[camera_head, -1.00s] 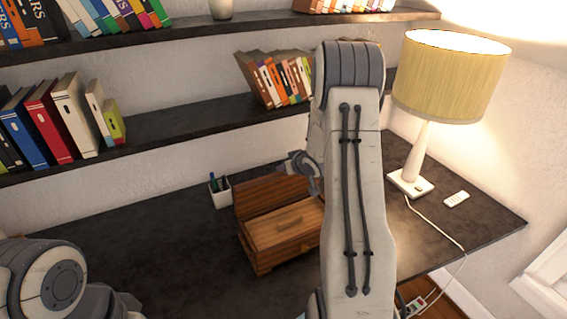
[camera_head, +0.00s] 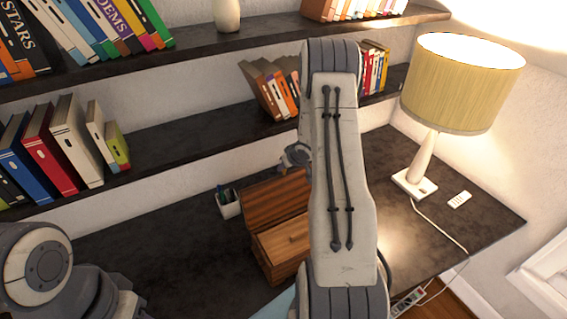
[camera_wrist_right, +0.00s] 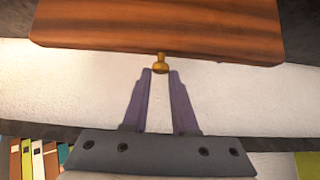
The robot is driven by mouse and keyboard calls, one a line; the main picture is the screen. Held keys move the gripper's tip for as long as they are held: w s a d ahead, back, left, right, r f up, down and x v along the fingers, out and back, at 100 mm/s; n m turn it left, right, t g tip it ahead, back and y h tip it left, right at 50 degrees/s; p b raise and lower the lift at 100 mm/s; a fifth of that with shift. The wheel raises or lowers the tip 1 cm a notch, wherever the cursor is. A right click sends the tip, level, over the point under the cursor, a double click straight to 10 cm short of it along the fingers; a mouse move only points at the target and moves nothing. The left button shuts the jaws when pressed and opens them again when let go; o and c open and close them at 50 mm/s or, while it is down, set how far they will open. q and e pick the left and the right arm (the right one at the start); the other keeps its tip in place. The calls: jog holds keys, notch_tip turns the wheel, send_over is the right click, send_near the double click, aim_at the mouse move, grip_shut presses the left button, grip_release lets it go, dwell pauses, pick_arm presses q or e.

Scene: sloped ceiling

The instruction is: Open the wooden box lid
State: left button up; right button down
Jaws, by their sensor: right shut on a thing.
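The wooden box (camera_head: 275,267) sits on the dark desk, partly behind my right arm. Its reddish-brown lid (camera_head: 276,200) stands raised at the back of the box, with its right part hidden by the arm. A lighter wooden surface (camera_head: 280,238) shows inside. In the right wrist view, the lid (camera_wrist_right: 160,22) fills the top, with a small brass knob (camera_wrist_right: 160,63) on its edge. My right gripper (camera_wrist_right: 160,72) has its two fingertips closed on the knob. My left arm shows at the lower left of the head view, but its gripper is out of view.
A white pen cup (camera_head: 229,205) stands left of the box. A lamp (camera_head: 425,165) and a white remote (camera_head: 459,199) stand or lie on the right. A book shelf (camera_head: 190,120) runs above the desk. Bare desk (camera_head: 170,250) lies left of the box.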

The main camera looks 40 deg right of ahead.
jog(key=shift+s+f, duration=0.1)
jog(key=c, duration=0.7)
grip_release()
jog(key=shift+a, duration=0.1)
jog(key=v, duration=1)
jog(key=shift+s+r, duration=0.1)
jog(key=shift+r, duration=0.15)
